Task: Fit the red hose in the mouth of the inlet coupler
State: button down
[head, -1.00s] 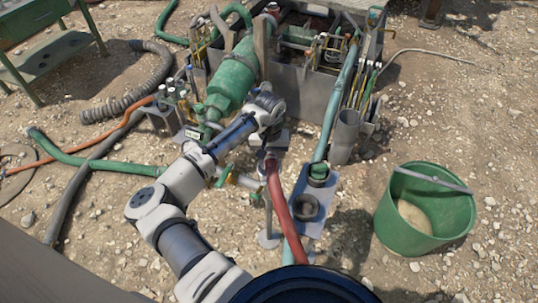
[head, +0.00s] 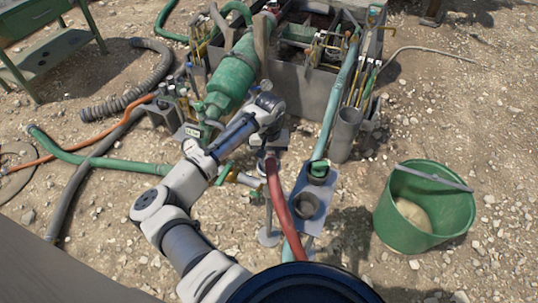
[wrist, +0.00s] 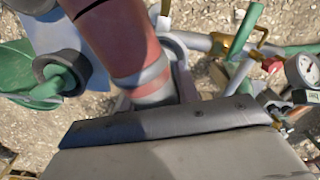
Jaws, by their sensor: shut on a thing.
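The red hose (head: 281,205) hangs from my gripper (head: 271,152) and curves down toward the bottom of the head view. In the wrist view the hose (wrist: 112,38) ends in a pale grey and red banded collar, close against the dark jaws (wrist: 165,118). My gripper is shut on the hose near this end; the fingertips are mostly hidden. A dark, open-topped round cup (head: 306,205), seemingly the inlet coupler, sits on a light blue-grey plate (head: 328,187) to the right of the hose. The hose end is apart from it, to its upper left.
A green coupling (head: 318,170) with a teal pipe stands on the same plate, beyond the cup. Brass valve pipework (head: 240,178) is left of my gripper. A green bucket (head: 440,220) stands right on open gravel.

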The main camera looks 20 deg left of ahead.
jog(key=shift+f, duration=0.5)
dwell(0.4)
jog(key=c, duration=0.9)
grip_release()
jog(key=shift+c, duration=0.2)
jog(key=shift+f, duration=0.1)
notch_tip(320, 180, up, 14)
jog(key=shift+f+b, duration=0.1)
jog(key=shift+b, duration=0.75)
